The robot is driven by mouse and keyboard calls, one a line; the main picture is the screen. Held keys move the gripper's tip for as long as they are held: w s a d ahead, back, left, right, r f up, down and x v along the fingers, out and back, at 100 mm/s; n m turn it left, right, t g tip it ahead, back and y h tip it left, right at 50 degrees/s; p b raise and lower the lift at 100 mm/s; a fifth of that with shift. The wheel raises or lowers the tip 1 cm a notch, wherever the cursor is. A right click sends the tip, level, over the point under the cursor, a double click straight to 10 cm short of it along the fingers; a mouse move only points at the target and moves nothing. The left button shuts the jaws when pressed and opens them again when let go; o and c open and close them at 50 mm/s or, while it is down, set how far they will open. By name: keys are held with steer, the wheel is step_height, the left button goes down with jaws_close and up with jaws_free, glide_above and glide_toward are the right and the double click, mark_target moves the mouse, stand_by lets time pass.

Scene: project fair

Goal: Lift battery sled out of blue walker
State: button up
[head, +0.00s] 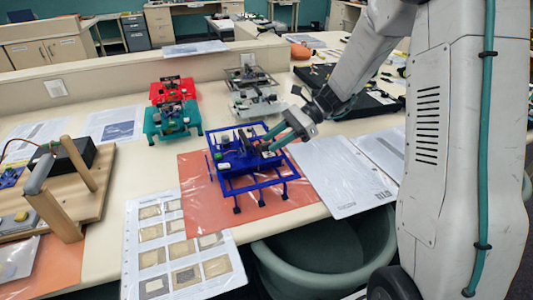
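The blue walker (241,183), an open frame on several thin legs, stands on an orange-red mat (195,192) near the table's front edge. Small dark parts sit inside and on top of its frame. I cannot single out the battery sled among them with certainty. My gripper (270,141) reaches in from the upper right, with its tip at the upper right part of the walker. The fingertips are small and overlap the blue frame and dark parts. I cannot tell whether they are open or shut, or whether they touch anything.
Red (173,90) and teal (172,119) walkers stand behind at left, and a grey one (257,103) behind. A wooden stand (65,190) is at far left. Printed sheets (180,248) lie around the mat. A dark green bin (325,255) is below the table edge.

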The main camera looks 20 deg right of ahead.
steer(key=shift+a+f, duration=0.2)
steer(key=shift+a, duration=0.15)
jaws_close()
steer(key=shift+r, duration=0.15)
